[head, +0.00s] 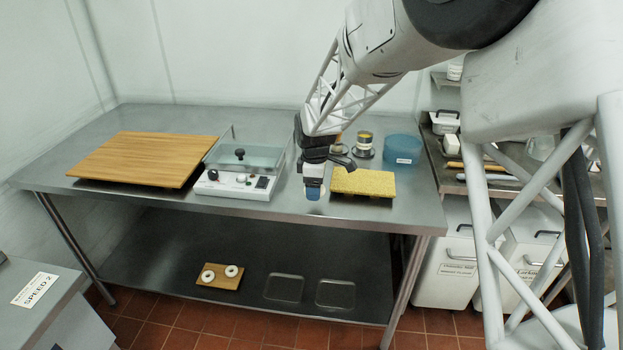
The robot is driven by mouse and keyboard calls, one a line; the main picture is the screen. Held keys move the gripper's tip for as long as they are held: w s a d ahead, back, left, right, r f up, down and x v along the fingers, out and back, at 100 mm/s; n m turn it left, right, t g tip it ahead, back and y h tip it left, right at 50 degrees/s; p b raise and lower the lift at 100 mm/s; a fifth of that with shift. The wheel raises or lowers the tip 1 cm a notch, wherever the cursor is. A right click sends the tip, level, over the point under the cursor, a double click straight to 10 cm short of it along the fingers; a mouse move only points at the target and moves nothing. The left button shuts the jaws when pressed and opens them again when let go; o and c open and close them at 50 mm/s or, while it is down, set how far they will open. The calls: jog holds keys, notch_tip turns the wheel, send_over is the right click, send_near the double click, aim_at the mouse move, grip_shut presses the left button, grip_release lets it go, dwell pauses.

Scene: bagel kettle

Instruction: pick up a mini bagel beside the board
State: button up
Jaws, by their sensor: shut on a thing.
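My gripper (314,191) points down over the front edge of the steel table, just left of the yellow speckled slab (363,182). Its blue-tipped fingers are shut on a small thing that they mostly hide. I cannot tell from this view whether it is a mini bagel. Two pale ring-shaped mini bagels, a left one (208,276) and a right one (231,271), lie on a small wooden board (220,284) on the lower shelf. A large wooden board (136,158) lies on the left of the table top. No loose bagel shows clearly beside either board.
A white appliance with a clear lid and knobs (235,185) stands left of my gripper. A blue tub (402,149) and a small jar (364,140) stand behind the slab. Two shallow trays, left (284,288) and right (335,294), lie on the lower shelf (180,245).

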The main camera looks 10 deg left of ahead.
jog(key=shift+s+d+r, duration=0.1)
jog(key=shift+s+d, duration=0.2)
jog(key=shift+s, duration=0.4)
jog(key=shift+s+d+r, duration=0.1)
jog(key=shift+s+d, duration=0.15)
jog(key=shift+s, duration=0.4)
jog(key=shift+d, duration=0.1)
